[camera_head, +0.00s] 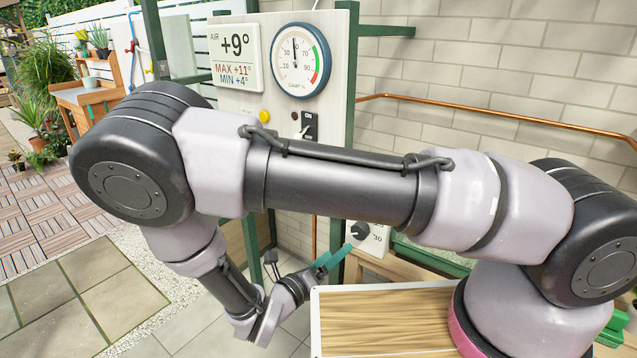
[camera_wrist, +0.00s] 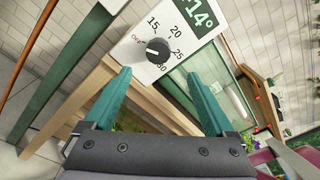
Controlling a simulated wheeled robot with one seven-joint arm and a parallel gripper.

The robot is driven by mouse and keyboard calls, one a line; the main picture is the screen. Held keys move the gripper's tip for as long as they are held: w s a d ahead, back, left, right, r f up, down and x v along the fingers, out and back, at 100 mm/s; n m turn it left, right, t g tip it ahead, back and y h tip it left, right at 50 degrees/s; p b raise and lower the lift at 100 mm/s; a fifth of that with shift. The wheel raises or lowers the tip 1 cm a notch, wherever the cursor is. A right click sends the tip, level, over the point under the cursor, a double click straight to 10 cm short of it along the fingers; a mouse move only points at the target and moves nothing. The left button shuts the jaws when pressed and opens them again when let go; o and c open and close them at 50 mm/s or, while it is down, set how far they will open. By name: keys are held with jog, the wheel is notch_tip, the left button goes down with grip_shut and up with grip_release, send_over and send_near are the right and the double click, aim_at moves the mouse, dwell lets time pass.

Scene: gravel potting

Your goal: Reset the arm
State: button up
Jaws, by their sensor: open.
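My arm stretches across the head view and bends down at the left. My gripper (camera_head: 335,259) has teal fingers and hangs low near the middle of the head view, in front of a dial panel. In the wrist view, the gripper (camera_wrist: 158,88) is open and its fingers stand apart with nothing between them. Beyond the fingertips is a white panel with a black knob (camera_wrist: 157,50), numbers around it and a "14°" display (camera_wrist: 198,14). The knob also shows in the head view (camera_head: 360,231), partly beside the fingers. I cannot tell whether the fingers touch the panel.
A board with a round gauge (camera_head: 300,60), a temperature display (camera_head: 236,58) and a switch (camera_head: 309,126) stands behind my arm. A copper pipe (camera_head: 500,112) runs along the brick wall. A wooden potting bench (camera_head: 88,97) stands far left. Open paving (camera_head: 55,300) lies at lower left.

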jog(key=s+d+r+n+g+y, duration=0.1)
jog(key=d+r+n+y, duration=0.3)
jog(key=r+n, duration=0.6)
jog(key=s+d+r+n+g+y, duration=0.1)
jog(key=d+r+n+g+y, duration=0.2)
jog(key=d+r+n, duration=0.6)
jog(key=s+d+r+n+g+y, duration=0.1)
jog(key=d+r+n+y, duration=0.5)
jog(key=r, duration=1.8)
jog(key=n+g+y, duration=0.1)
jog(key=n, duration=0.5)
jog(key=shift+s+d, duration=0.3)
jog(key=shift+s, duration=0.1)
